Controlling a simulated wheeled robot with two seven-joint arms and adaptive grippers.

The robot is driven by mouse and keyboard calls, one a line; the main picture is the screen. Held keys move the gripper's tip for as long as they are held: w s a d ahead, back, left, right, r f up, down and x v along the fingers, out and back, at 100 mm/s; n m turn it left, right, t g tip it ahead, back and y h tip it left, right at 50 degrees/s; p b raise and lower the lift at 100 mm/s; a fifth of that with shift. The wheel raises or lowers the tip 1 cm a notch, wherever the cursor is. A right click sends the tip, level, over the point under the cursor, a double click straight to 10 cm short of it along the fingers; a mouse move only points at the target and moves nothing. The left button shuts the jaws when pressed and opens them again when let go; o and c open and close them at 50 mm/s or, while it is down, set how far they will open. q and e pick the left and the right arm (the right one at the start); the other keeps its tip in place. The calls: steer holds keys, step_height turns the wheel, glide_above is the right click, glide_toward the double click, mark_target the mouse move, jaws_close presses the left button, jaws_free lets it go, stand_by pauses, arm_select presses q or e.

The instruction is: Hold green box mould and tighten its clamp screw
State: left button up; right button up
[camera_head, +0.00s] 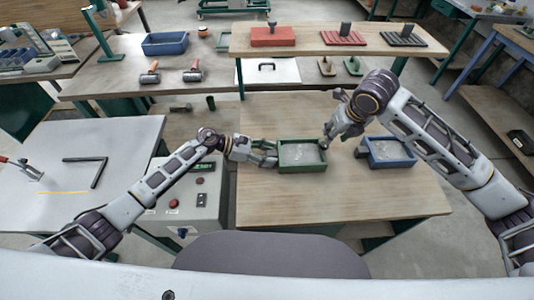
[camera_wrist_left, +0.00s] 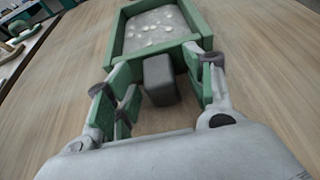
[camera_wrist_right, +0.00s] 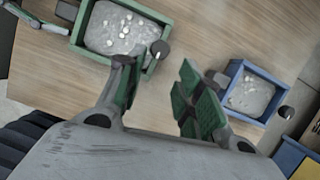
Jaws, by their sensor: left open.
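The green box mould (camera_head: 302,166) stands on the wooden table, with grey mix and pale lumps inside; it also shows in the left wrist view (camera_wrist_left: 118,38). My left gripper (camera_wrist_left: 158,88) is open, its fingers on either side of the grey block handle (camera_wrist_left: 159,72) on the mould's near side; contact is unclear. In the right wrist view a dark round knob (camera_wrist_right: 160,49), seemingly the clamp screw, sits at the green mould's (camera_wrist_right: 152,68) right edge. My right gripper (camera_wrist_right: 158,88) is open and empty near that knob, apart from it.
A blue box mould (camera_head: 390,163) with grey mix stands to the right on the same table. A grey control box (camera_head: 190,205) is at the left. Behind, a raised shelf (camera_head: 300,44) holds red and dark floats. The table front is clear.

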arm_select(q)
jaws_close()
arm_select(e)
steer(key=o, duration=0.3)
steer(key=shift+o, duration=0.2)
steer(key=shift+w, duration=0.15)
steer(key=shift+w+a+r+m+g+h, duration=0.25)
steer(key=shift+w+r+m+g, duration=0.45)
steer(key=shift+w+m+g, duration=0.35)
steer(key=shift+w+a+r+m+g+h, duration=0.25)
steer(key=shift+w+r+m+g, duration=0.55)
steer(key=shift+m, duration=0.45)
